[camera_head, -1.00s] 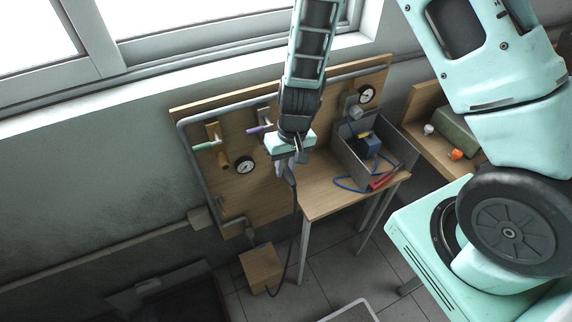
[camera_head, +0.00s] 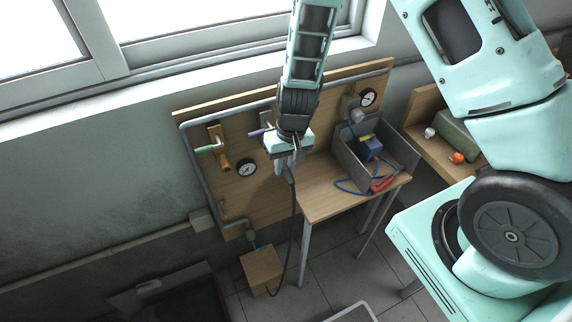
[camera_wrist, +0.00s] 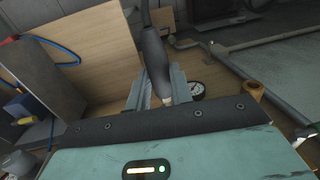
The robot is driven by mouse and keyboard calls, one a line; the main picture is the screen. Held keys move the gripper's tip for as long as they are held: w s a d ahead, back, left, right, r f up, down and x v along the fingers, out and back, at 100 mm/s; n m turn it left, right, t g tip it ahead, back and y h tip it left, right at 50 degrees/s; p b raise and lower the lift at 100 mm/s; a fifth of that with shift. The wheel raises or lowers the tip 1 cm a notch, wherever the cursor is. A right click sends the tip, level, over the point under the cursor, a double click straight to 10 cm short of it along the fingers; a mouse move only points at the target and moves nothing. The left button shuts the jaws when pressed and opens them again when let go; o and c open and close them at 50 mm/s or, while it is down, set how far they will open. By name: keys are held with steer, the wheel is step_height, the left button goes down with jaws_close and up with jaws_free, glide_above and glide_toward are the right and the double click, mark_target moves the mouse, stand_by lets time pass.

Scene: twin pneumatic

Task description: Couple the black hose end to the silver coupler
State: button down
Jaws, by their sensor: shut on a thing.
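My gripper (camera_head: 287,162) is shut on the black hose end (camera_head: 290,176), in front of the wooden board. In the wrist view the black hose end (camera_wrist: 155,60) stands between the two fingers (camera_wrist: 158,92), with a pale tip low between them. The hose (camera_head: 294,235) hangs from it towards the floor. A valve with a purple lever (camera_head: 259,133) is just left of my gripper. I cannot make out the silver coupler; my gripper covers the board below that valve. A brass-coloured coupler (camera_head: 225,162) hangs below the green-levered valve (camera_head: 208,149) and also shows in the wrist view (camera_wrist: 254,90).
A gauge (camera_head: 246,168) is on the board (camera_head: 210,190) left of my gripper. A grey pipe (camera_head: 194,165) runs round the board. A wooden block (camera_head: 261,268) is below.

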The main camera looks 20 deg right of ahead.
steer(key=shift+w+p, duration=0.3)
steer(key=shift+w, duration=0.7)
steer(key=c, duration=1.2)
jaws_free()
steer(key=shift+o, duration=0.2)
step_height(320, 180, up, 17)
steer(key=d+b, duration=0.2)
steer(key=b, duration=0.1)
steer(key=shift+r, duration=0.15)
steer(key=shift+s, duration=0.1)
steer(key=s+a+f+n+b, duration=0.1)
steer(key=s+a+n+b, duration=0.2)
steer(key=s, duration=0.8)
steer(key=s+a+n+h+b, duration=0.1)
steer(key=s+a+n+b, duration=0.2)
steer(key=s, duration=0.9)
steer(key=a+n, duration=0.1)
steer(key=a, duration=0.1)
steer(key=shift+s+a+f+n, duration=0.2)
steer(key=shift+a+f+n, duration=0.15)
steer(key=shift+n, duration=0.05)
